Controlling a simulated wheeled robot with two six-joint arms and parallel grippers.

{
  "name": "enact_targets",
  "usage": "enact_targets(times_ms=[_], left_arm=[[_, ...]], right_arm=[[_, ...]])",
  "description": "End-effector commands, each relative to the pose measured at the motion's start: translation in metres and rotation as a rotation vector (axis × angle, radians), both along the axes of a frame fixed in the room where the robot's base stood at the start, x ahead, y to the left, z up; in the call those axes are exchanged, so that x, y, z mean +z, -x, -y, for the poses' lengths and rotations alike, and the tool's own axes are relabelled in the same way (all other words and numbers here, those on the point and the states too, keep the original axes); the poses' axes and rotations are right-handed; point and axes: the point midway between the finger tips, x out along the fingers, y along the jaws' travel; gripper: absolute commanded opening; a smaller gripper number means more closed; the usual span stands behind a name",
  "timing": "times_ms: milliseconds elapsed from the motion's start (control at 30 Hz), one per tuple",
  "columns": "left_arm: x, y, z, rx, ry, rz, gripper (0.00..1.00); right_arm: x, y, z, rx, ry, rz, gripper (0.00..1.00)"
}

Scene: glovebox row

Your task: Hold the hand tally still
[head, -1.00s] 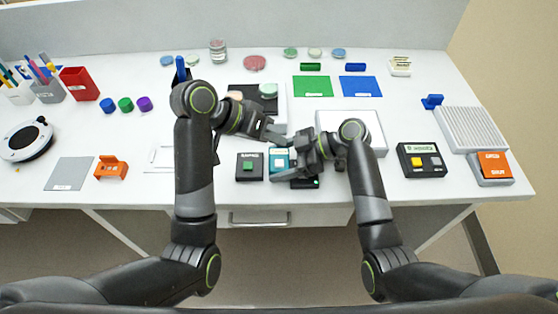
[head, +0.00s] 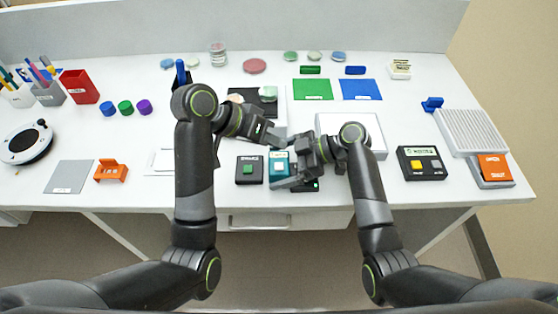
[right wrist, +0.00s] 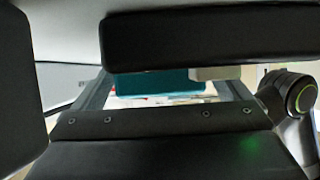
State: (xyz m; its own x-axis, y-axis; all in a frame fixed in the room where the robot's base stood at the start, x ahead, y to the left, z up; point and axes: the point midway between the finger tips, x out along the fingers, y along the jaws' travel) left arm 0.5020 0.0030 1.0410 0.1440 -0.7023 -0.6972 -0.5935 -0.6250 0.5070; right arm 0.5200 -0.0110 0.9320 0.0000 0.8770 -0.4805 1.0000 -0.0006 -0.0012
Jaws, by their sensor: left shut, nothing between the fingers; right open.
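The hand tally appears to be the teal box (head: 279,168) with a pale button, near the table's front edge in the head view. My right gripper (head: 287,170) is open at its right side, and its dark fingers partly cover it. In the right wrist view a teal face (right wrist: 155,84) shows beyond the dark gripper parts; contact cannot be told. My left gripper (head: 278,138) is shut and empty, just behind the teal box.
A black box with a green button (head: 249,170) stands close left of the tally. A black box with a yellow button (head: 422,163) is farther right. A white tray (head: 374,124) lies behind my right forearm. Green (head: 312,89) and blue (head: 360,89) mats lie farther back.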

Motion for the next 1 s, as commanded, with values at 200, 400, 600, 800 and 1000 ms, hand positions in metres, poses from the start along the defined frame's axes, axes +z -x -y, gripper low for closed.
enact_targets(times_ms=[200, 400, 600, 800, 1000], left_arm=[[0.0, 0.0, 0.0, 0.0, 0.0, 0.0, 0.0], [0.0, 0.0, 0.0, 0.0, 0.0, 0.0, 0.0], [0.0, 0.0, 0.0, 0.0, 0.0, 0.0, 0.0], [0.0, 0.0, 0.0, 0.0, 0.0, 0.0, 0.0], [0.0, 0.0, 0.0, 0.0, 0.0, 0.0, 0.0]], right_arm=[[0.004, -0.001, 0.007, 0.0, 0.001, 0.001, 0.96], [0.021, -0.001, 0.04, -0.002, 0.005, 0.005, 0.96], [0.041, -0.001, 0.077, -0.002, 0.005, 0.002, 0.96], [0.053, -0.001, 0.099, -0.001, 0.002, 0.0, 0.96], [0.058, 0.0, 0.106, 0.0, 0.0, -0.001, 0.96]])
